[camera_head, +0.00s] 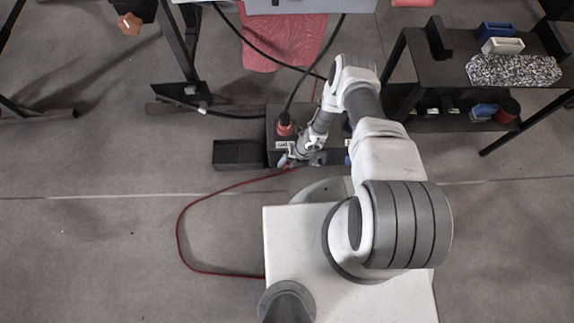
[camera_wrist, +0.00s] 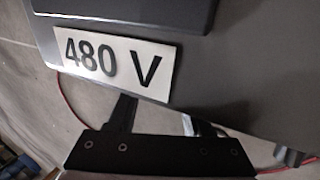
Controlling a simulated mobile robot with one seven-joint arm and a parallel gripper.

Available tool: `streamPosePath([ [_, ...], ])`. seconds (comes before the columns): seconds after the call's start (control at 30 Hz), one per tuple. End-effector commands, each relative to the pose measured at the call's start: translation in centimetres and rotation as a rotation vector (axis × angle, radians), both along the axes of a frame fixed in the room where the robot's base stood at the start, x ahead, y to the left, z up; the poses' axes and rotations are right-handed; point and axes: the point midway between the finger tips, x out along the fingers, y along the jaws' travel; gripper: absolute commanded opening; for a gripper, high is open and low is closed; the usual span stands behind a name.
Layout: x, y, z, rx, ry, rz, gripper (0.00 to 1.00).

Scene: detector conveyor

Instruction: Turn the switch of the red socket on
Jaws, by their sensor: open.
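The red socket (camera_head: 285,128) sits on a dark grey box (camera_head: 273,112) on the floor, with a black cable rising from it. Below it the box carries a small white label (camera_head: 285,145). My gripper (camera_head: 288,162) is at the near face of this box, just below the label. In the wrist view a white "480 V" label (camera_wrist: 117,60) fills the upper part on a grey surface. My gripper's fingers (camera_wrist: 163,115) are spread apart below it, with nothing seen between them. I cannot make out the switch; the gripper may hide it.
A black box (camera_head: 238,154) stands left of the socket box. A red cable (camera_head: 179,228) loops over the floor on the left. A dark shelf table (camera_head: 440,80) with several items stands at right. The left floor is mostly clear.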

Motion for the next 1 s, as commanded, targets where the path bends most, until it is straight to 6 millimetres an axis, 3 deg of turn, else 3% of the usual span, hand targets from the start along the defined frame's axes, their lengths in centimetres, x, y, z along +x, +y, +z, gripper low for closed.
streamPosePath([
  [0.37,0.01,0.21,-0.51,0.0,0.0,-0.001,0.5],
  [0.67,0.0,0.19,-0.5,0.0,0.0,-0.001,0.0],
  [1.0,0.04,0.12,-0.58,0.017,-0.002,-0.003,0.0],
])
